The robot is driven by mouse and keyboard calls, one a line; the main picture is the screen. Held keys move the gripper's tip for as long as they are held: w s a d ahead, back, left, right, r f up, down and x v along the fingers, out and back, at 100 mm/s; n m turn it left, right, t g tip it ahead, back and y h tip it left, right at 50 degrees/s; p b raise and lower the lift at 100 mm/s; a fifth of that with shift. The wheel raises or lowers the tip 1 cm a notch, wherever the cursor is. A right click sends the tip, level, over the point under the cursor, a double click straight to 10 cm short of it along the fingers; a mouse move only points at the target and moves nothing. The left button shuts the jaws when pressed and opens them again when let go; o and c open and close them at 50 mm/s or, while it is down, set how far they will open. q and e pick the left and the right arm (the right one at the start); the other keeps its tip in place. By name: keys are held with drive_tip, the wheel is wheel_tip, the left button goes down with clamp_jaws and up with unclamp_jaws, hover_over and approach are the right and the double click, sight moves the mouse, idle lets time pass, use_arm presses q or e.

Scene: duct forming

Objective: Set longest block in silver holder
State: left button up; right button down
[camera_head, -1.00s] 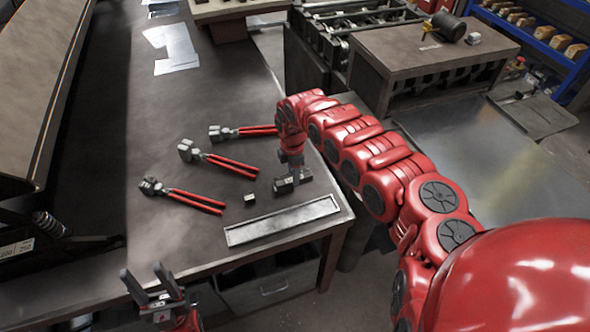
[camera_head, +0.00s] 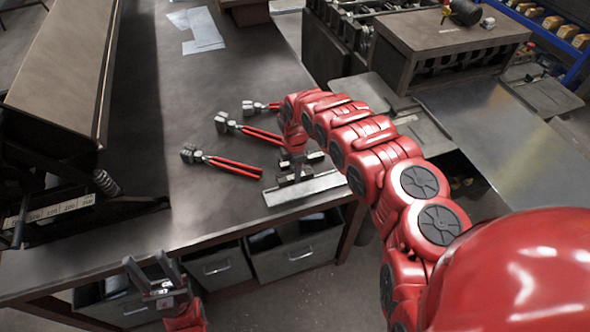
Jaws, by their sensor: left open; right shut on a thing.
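The silver holder (camera_head: 318,189) is a long shallow tray at the table's front right corner. My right gripper (camera_head: 298,170) points down over the holder's back edge. It is shut on a dark block (camera_head: 287,180), mostly covered by the fingers. I cannot tell whether the block touches the holder. Other block-like dark shapes beside the fingers are too small to tell apart from the gripper. My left gripper (camera_head: 150,267) is open and empty, low in front of the table's front edge, away from the holder.
Several red-handled pliers-like tools (camera_head: 234,166) lie on the table left of and behind my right gripper. A large metal bending machine (camera_head: 65,80) stands at the left. Papers (camera_head: 203,28) lie at the back. Grey drawers (camera_head: 295,255) sit under the table.

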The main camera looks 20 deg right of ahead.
wheel_tip(320, 180, down, 7)
drive_tip(key=b, duration=0.4)
drive_tip(key=shift+r, duration=0.15)
drive_tip(key=shift+c, duration=1.6)
unclamp_jaws()
drive_tip(key=shift+r+b, duration=0.1)
drive_tip(key=shift+b, duration=0.2)
